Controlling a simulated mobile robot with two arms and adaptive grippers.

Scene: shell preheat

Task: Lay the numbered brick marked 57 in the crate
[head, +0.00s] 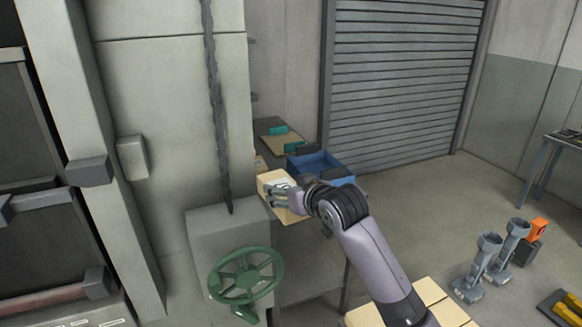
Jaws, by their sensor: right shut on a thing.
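My right arm comes in from the lower right, and its gripper (272,198) is shut on a pale tan brick (268,180). The fingers cover part of the brick. A pale patch with a dark mark shows on it, but I cannot read the number. A blue crate (332,159) stands just behind and to the right of the gripper, partly hidden by my right wrist. The brick is to the left of the crate, outside it. I cannot tell whether the brick touches the surface under it. My left gripper is out of view.
A green handwheel (246,274) on a grey housing stands in front, left of my arm. A dark chain (216,100) hangs above it. Teal items (279,130) lie on a bench behind. Pale blocks (428,292) are at the lower right, near grey metal pieces (479,265) on the floor.

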